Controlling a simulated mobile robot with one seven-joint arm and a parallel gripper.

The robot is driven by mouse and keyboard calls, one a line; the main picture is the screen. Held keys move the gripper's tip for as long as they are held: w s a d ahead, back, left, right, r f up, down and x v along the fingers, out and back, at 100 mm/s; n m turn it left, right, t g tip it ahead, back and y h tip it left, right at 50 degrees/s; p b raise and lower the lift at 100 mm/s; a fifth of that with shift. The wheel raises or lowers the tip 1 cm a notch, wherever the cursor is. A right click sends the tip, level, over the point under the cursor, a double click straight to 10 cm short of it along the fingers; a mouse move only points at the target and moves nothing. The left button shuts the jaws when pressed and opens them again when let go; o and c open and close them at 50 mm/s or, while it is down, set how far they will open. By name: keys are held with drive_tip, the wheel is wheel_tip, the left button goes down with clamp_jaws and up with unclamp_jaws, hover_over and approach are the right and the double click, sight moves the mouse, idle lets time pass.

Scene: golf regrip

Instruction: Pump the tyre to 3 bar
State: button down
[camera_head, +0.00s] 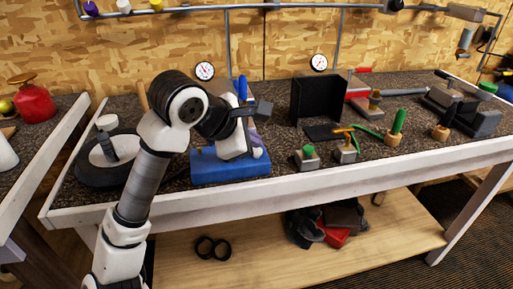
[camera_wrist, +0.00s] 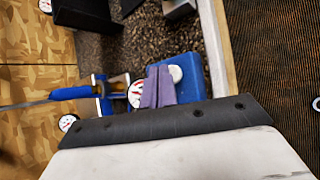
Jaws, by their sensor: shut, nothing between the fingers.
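The tyre (camera_head: 95,178) lies flat at the left end of the bench, a dark ring with a light centre, partly behind my arm. A blue base (camera_head: 232,171) stands to its right under my wrist; it also shows in the wrist view (camera_wrist: 191,76). Beside it in the wrist view are a white dial gauge (camera_wrist: 135,94) and a blue handle (camera_wrist: 73,92) on a thin rod. I cannot read the gauge or tell whether the fingers touch anything.
A black open box (camera_head: 318,99) stands right of the base. Two gauges hang by the back wall (camera_head: 204,71). A red can (camera_head: 34,103) stands on the left bench.

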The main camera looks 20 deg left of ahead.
drive_tip(key=shift+r, duration=0.45)
drive_tip(key=shift+r+p, duration=1.2)
drive_tip(key=shift+r, duration=1.3)
